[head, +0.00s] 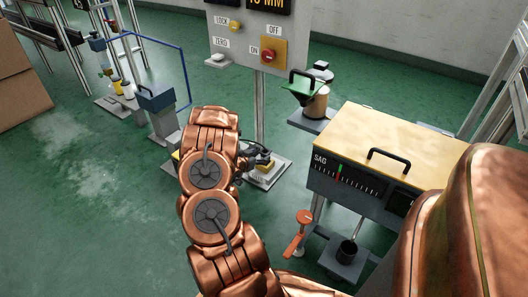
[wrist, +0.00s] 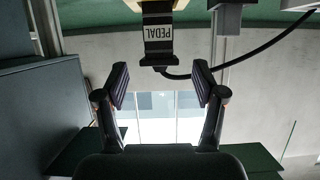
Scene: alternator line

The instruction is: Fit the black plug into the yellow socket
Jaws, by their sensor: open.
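A black plug (wrist: 158,45) with a white PEDAL label shows at the top of the wrist view, with a black cable running off to the right. A pale yellow piece (wrist: 157,6) meets its upper end at the picture's edge. It may be the yellow socket, but it is mostly cut off, and I cannot tell how far the plug sits in it. My gripper (wrist: 160,83) is open and empty, its fingers apart, with the plug just beyond the tips and roughly centred between them. In the head view, my arm hides most of my gripper (head: 255,158).
A control panel (head: 262,35) on a post stands behind my arm. A yellow-topped SAG bench unit (head: 375,140) is at the right, with an orange-red lever (head: 298,232) below it. A blue-grey box on a stand (head: 157,100) is left. Green floor is open at lower left.

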